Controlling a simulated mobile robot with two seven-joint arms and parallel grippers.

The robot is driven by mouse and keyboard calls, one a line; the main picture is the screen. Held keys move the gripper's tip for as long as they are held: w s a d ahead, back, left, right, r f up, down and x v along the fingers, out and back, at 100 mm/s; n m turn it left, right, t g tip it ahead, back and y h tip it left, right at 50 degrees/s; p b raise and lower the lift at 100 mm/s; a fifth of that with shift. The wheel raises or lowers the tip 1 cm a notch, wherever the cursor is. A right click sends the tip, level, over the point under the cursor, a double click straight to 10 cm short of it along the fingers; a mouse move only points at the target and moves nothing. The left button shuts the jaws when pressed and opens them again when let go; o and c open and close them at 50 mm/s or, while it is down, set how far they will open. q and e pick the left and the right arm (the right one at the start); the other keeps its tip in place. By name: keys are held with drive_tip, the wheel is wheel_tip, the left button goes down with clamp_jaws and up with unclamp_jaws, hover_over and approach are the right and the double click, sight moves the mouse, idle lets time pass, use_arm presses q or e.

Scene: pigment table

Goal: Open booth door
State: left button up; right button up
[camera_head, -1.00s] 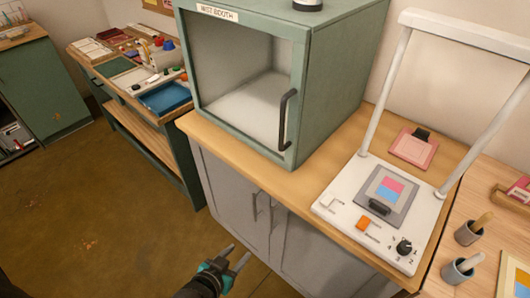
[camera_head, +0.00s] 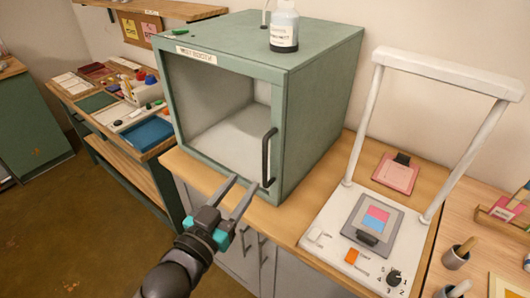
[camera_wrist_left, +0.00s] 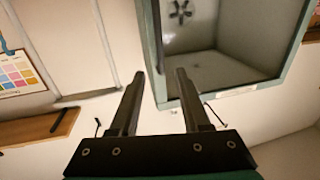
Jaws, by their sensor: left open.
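The green booth (camera_head: 288,120) stands on the wooden counter, labelled on its top front edge. Its front door has a green frame, a clear pane and a dark vertical handle (camera_head: 267,157) on the right side; the door looks shut. My left gripper (camera_head: 244,183) is open and empty, in front of the lower door, with its fingertips just left of and below the handle. In the left wrist view, the open fingers (camera_wrist_left: 159,78) point toward the booth frame (camera_wrist_left: 152,62), and a dark bar, seemingly the handle (camera_wrist_left: 158,35), lies ahead between them. My right gripper is not in view.
A bottle (camera_head: 284,27) stands on top of the booth. A white press-like device (camera_head: 330,245) with a raised frame sits to the right on the counter. Grey cabinet doors (camera_head: 235,258) are below. A side table (camera_head: 110,150) holds pigment trays. Floor at left is clear.

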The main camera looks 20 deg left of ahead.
sight(264, 156)
use_arm(q)
drive_tip(key=w, duration=0.4)
drive_tip(key=w+d, duration=0.1)
drive_tip(key=w, duration=0.6)
drive_tip(key=shift+w+d, duration=0.4)
clamp_jaws()
idle(1.0)
